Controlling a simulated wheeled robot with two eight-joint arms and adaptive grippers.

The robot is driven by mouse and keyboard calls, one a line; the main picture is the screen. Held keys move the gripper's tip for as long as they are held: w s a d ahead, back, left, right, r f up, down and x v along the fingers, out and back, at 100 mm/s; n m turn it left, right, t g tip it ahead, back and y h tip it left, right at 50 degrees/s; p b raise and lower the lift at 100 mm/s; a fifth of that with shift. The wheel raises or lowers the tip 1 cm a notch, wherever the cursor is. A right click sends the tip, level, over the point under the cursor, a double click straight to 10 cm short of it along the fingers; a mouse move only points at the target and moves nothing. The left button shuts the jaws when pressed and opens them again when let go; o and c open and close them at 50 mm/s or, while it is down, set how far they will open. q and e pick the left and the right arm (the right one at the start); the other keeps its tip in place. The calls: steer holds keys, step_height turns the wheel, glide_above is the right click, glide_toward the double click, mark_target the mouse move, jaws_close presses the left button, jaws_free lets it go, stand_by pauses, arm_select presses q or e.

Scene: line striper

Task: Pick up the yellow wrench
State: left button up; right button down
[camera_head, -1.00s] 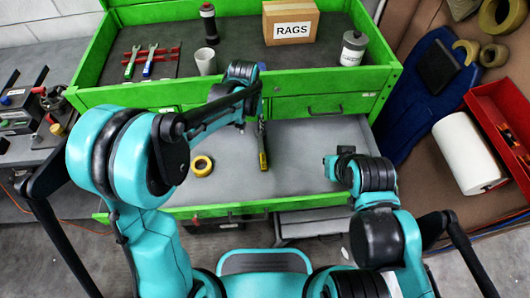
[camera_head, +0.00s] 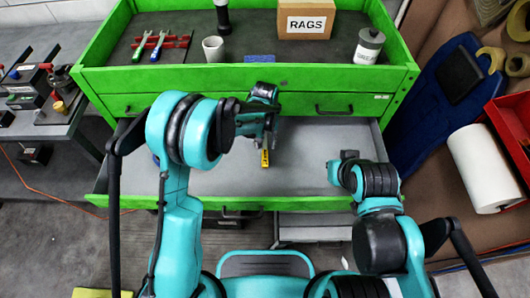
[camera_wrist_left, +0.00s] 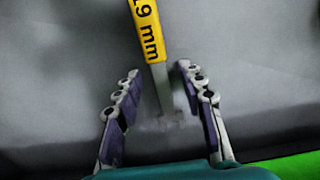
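The yellow wrench (camera_head: 265,158) lies in the open drawer (camera_head: 310,165), partly hidden by my left arm in the head view. In the left wrist view its yellow grip (camera_wrist_left: 147,30), marked "9 mm", is at the top, and its grey shaft runs down between my fingers to a blurred end. My left gripper (camera_wrist_left: 158,72) is open, with one finger on each side of the shaft and visible gaps to it. In the head view my left gripper (camera_head: 262,122) is over the drawer. My right gripper (camera_head: 336,172) is over the drawer's right part; its fingers are unclear.
The drawer's front edge (camera_head: 300,203) is raised. The drawer floor between my grippers is clear.

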arm_select(q)
jaws_close()
stand_by(0.3)
